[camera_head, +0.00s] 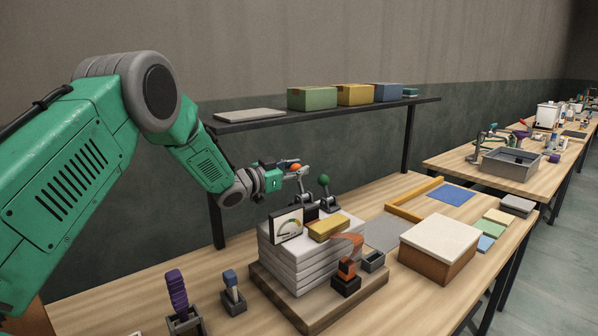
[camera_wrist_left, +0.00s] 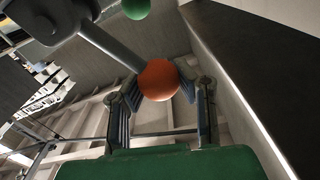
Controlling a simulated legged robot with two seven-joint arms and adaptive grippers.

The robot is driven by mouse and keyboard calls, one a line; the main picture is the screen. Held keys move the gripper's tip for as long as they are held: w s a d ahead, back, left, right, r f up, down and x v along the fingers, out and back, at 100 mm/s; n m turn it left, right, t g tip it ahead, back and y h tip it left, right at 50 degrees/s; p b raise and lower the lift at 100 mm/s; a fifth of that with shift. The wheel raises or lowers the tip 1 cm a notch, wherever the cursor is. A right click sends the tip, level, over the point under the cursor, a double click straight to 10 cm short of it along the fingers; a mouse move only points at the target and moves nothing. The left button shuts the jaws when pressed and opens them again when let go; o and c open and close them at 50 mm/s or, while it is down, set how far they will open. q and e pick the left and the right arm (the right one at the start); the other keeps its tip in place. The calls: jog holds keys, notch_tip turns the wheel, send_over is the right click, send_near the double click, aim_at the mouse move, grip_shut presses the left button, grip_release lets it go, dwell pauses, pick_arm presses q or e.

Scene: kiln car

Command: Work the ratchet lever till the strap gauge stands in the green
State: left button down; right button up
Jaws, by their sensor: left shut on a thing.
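The ratchet lever's orange ball (camera_wrist_left: 158,80) sits between the fingers of my left gripper (camera_wrist_left: 160,98) in the wrist view, at the end of a grey rod (camera_wrist_left: 108,46). In the head view my left gripper (camera_head: 300,172) is shut on this orange ball (camera_head: 293,167), above the back of the stacked white slabs (camera_head: 290,262). The strap gauge (camera_head: 287,225), a dial with a coloured arc, stands at the front left of the stack top. Its needle is too small to read. A second lever with a green ball (camera_head: 323,180) stands to the right. My right gripper is not in view.
The stack stands on a wooden board (camera_head: 318,318). A yellow block (camera_head: 327,227) lies on top, and an orange strap piece (camera_head: 348,268) is at its right. A brown box with a white lid (camera_head: 440,243) stands right. A dark shelf (camera_head: 340,112) with boxes runs behind.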

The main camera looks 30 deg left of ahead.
pick_arm(q)
jog(key=m, duration=0.1)
jog(key=s+d+f+m+b, duration=0.1)
jog(key=shift+s+d+m, duration=0.1)
jog(key=shift+d+m, duration=0.2)
jog(key=shift+m, duration=0.1)
jog(key=shift+s+d+r+m+b, duration=0.1)
jog(key=shift+s+d+m+b, duration=0.1)
jog(key=shift+d+m+b, duration=0.4)
jog(key=shift+s+d+m+b, duration=0.25)
jog(key=shift+m+b, duration=0.3)
jog(key=shift+m, duration=0.35)
jog(key=shift+d, duration=0.1)
jog(key=c, duration=1.3)
grip_release()
jog(key=shift+o, duration=0.6)
jog(key=shift+s+a+r, duration=0.2)
jog(key=shift+a+r, duration=0.05)
jog(key=shift+a, duration=0.05)
jog(key=shift+w+a, duration=0.1)
